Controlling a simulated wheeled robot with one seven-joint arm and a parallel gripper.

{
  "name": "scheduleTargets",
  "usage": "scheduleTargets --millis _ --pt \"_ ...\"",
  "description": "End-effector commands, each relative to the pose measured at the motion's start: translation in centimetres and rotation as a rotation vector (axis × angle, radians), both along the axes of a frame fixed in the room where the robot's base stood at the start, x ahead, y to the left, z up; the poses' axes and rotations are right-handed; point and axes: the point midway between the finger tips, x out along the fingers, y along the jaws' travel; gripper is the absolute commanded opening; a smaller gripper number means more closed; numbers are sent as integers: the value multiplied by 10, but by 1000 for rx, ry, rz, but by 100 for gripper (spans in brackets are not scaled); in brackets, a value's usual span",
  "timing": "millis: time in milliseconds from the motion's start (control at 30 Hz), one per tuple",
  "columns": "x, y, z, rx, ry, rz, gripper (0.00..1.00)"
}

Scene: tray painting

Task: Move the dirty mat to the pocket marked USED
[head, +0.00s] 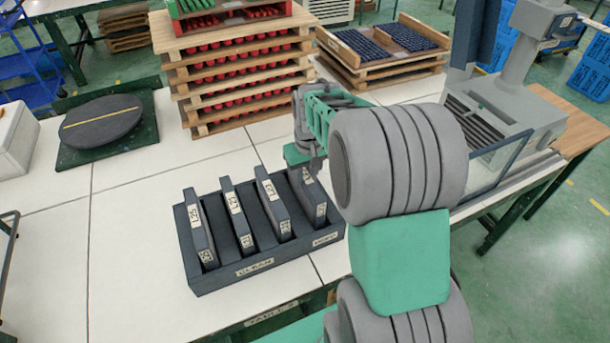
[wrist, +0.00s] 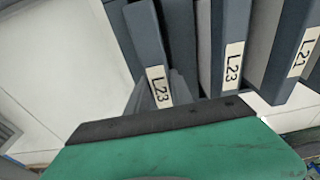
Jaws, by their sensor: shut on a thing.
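A dark rack (head: 193,280) stands on the white table with several upright dark mats in a row. Its front wall has a CLEAN label (head: 255,267) near the middle and a USED label (head: 325,239) at the right end. My gripper (head: 308,172) is at the rightmost mat (head: 314,208), shut on its upper edge. This mat stands upright at the USED end, its lower part hidden in the rack. In the wrist view my gripper (wrist: 160,98) is at the leftmost mat (wrist: 147,35), labelled L23. I cannot make out dirt on it.
Two other labelled mats, L23 (wrist: 230,40) and L21 (wrist: 285,50), stand close beside in the wrist view. A stack of wooden trays (head: 240,85) is behind the rack. A round plate (head: 102,122) lies at left; a grey machine (head: 510,110) stands at right. The table's left front is clear.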

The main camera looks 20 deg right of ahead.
Motion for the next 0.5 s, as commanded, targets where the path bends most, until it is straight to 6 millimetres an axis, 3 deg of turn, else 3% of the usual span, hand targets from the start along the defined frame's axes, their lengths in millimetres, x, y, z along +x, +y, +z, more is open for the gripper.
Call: scheduleTargets --millis 500 --pt "0 0 -9 0 0 0 0"
